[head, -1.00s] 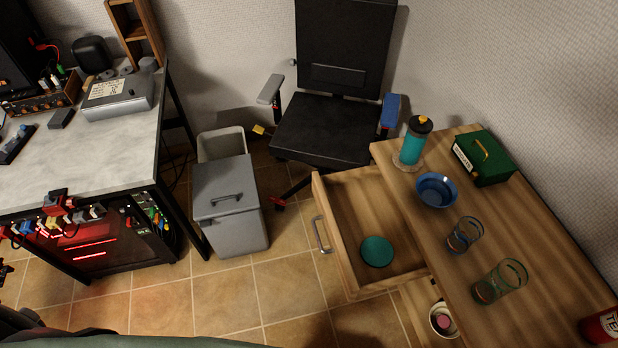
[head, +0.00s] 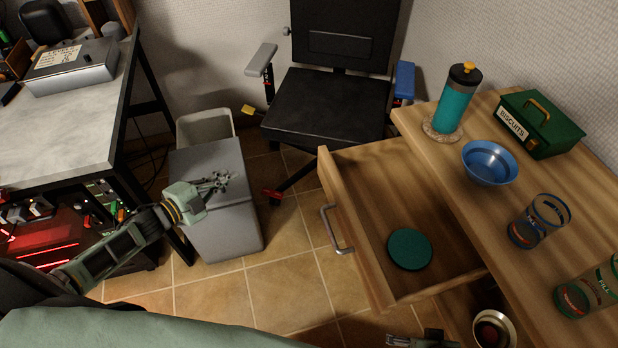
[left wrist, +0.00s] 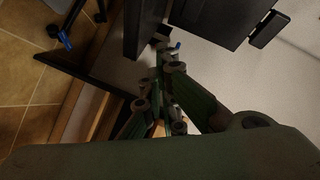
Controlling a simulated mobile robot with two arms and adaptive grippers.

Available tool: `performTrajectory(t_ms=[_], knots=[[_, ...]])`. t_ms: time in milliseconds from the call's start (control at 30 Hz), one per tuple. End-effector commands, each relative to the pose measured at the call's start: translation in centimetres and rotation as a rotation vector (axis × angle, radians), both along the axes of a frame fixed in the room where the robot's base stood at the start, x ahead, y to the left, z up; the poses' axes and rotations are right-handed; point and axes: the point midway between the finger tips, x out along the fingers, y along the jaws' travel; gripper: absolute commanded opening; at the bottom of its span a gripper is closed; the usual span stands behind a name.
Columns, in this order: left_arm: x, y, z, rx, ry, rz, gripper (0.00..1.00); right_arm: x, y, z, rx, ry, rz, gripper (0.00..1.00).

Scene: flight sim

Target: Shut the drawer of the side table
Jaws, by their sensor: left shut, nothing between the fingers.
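The side table (head: 435,186) stands at the right of the head view. Its wooden drawer (head: 366,175) is pulled well out toward the left, with a metal handle (head: 333,231) on its front. A round green disc (head: 410,249) lies in the drawer. My left gripper (head: 225,181) is shut and empty, in front of the grey bin, well to the left of the handle. It also shows in the left wrist view (left wrist: 160,95). Part of what looks like my right gripper (head: 420,341) shows at the bottom edge, below the drawer; its fingers are mostly cut off.
On the table top are a teal bottle (head: 455,100), a blue bowl (head: 489,162), a green biscuit box (head: 541,124) and two glasses (head: 538,221). An office chair (head: 328,105) stands behind the drawer. A grey lidded bin (head: 222,230) stands left. Floor is clear between bin and drawer.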

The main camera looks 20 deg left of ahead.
Motion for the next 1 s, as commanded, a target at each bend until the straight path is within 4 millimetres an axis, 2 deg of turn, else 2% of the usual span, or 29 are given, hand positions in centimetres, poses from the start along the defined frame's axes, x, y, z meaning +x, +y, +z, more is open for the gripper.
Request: performTrajectory(t_ms=[33,133,300,400,500,633,767,1000], knots=[[0.6,-1.0,0.4,0.044,-0.075,-0.089,0.0,0.5,0.0,-0.5,0.002,-0.019,-0.002,0.96],[0.7,-3.7,3.6,0.114,-0.21,-0.257,0.0,0.7,0.0,1.5,0.003,-0.038,-0.005,0.96],[-1.1,-7.8,7.1,0.202,-0.374,-0.492,0.0,0.0,-0.2,4.6,0.003,-0.062,-0.009,0.96],[-2.2,-9.2,8.3,0.229,-0.426,-0.574,0.0,-0.6,-0.3,5.9,0.003,-0.069,-0.01,0.96],[-2.8,-10.0,8.9,0.241,-0.453,-0.617,0.0,-0.9,-0.4,6.7,0.004,-0.072,-0.011,0.96],[-2.6,-10.7,9.3,0.244,-0.461,-0.628,0.0,-1.0,-0.4,6.9,0.003,-0.072,-0.011,0.96],[-1.7,-12.0,9.4,0.241,-0.463,-0.627,0.0,-1.0,-0.4,6.6,0.003,-0.072,-0.011,0.96],[0.8,-15.6,9.4,0.24,-0.464,-0.624,0.0,-0.9,-0.4,6.2,0.003,-0.072,-0.011,0.96]])
